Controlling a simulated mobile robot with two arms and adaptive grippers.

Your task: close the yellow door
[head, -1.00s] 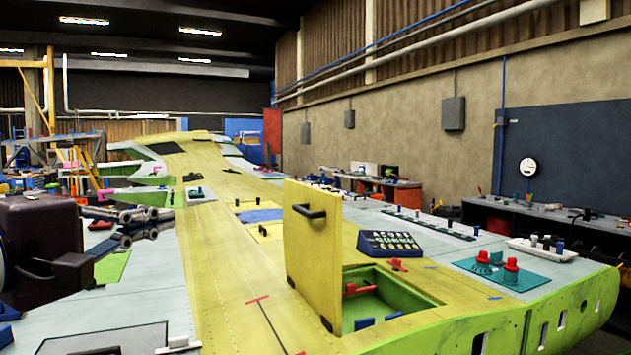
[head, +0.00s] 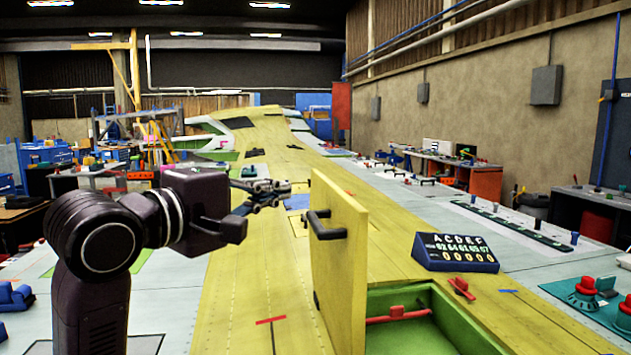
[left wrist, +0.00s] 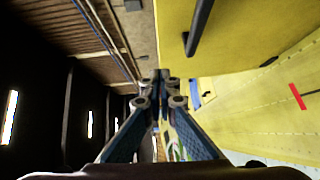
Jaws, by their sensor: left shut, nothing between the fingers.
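The yellow door (head: 345,270) stands upright on the yellow wing surface, open beside a green-lined recess (head: 415,322). A dark handle (head: 325,224) is on its left face. My left gripper (head: 284,187) is shut and empty, to the left of the door's upper part and apart from the handle as far as I can tell. In the left wrist view the gripper (left wrist: 160,80) points past the door (left wrist: 228,35), whose dark handle (left wrist: 199,28) shows at the top. My right gripper is not in view.
A red part (head: 398,314) lies across the recess. A dark blue counter box (head: 455,252) with letters and digits sits right of the door. Teal and red fittings (head: 585,292) stand at the far right. The yellow wing surface left of the door is mostly clear.

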